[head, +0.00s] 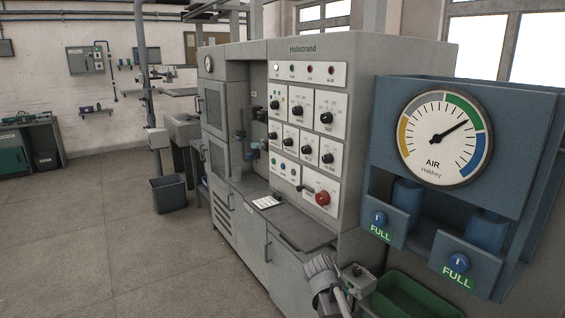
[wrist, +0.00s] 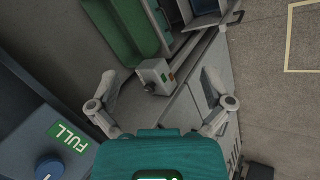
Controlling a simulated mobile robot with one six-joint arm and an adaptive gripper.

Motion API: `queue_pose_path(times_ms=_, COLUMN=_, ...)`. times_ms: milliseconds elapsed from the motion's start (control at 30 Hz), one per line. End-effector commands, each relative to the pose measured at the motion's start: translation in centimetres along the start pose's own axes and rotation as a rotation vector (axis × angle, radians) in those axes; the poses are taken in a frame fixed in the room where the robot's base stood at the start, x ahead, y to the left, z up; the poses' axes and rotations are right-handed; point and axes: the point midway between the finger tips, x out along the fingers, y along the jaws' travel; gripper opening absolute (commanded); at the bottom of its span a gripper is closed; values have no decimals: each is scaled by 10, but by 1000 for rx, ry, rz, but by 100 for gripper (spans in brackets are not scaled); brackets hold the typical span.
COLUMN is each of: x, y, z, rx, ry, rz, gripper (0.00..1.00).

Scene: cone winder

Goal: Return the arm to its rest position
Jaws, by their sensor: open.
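My gripper (wrist: 159,75) shows in the wrist view, with a teal body and two grey fingers spread wide apart. Nothing is between the fingers. Beyond them lie a small grey box (wrist: 155,77) with a red and a green button and the grey machine front. I cannot make out my gripper in the head view. A pale ribbed part (head: 321,272) stands at the bottom of that view, cut off by the edge; I cannot tell what it belongs to.
The blue air gauge unit (head: 535,110), with two FULL labels, stands at right. A green bin (head: 405,295) is below it, and the button box (head: 357,280) beside it. A dark bin (head: 168,194) stands left; open floor (head: 110,235) spreads there.

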Motion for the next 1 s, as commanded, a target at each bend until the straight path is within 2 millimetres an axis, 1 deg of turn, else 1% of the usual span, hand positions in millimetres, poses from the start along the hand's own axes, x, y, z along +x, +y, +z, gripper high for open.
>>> queue_pose_path(times_ms=33, x=1, y=-1, z=20, rx=19, ry=-17, rz=-58, gripper=100)
queue_pose_path(times_ms=200, x=1, y=-15, z=63, rx=74, ry=-67, rz=-268, gripper=100)
queue_pose_path(times_ms=300, x=-3, y=-23, z=83, rx=102, ry=-89, rz=-377, gripper=100)
queue_pose_path(times_ms=400, x=-8, y=-30, z=97, rx=123, ry=-103, rz=-463, gripper=100)
queue_pose_path(times_ms=500, x=-12, y=-35, z=105, rx=136, ry=-111, rz=-519, gripper=100)
queue_pose_path(times_ms=600, x=-14, y=-37, z=108, rx=143, ry=-115, rz=-547, gripper=100)
queue_pose_path(times_ms=867, x=-14, y=-38, z=108, rx=144, ry=-116, rz=-553, gripper=100)
queue_pose_path(times_ms=900, x=-14, y=-38, z=108, rx=144, ry=-116, rz=-553, gripper=96)
queue_pose_path(times_ms=967, x=-14, y=-38, z=108, rx=144, ry=-116, rz=-552, gripper=85)
queue_pose_path(times_ms=1000, x=-14, y=-38, z=108, rx=144, ry=-116, rz=-552, gripper=78)
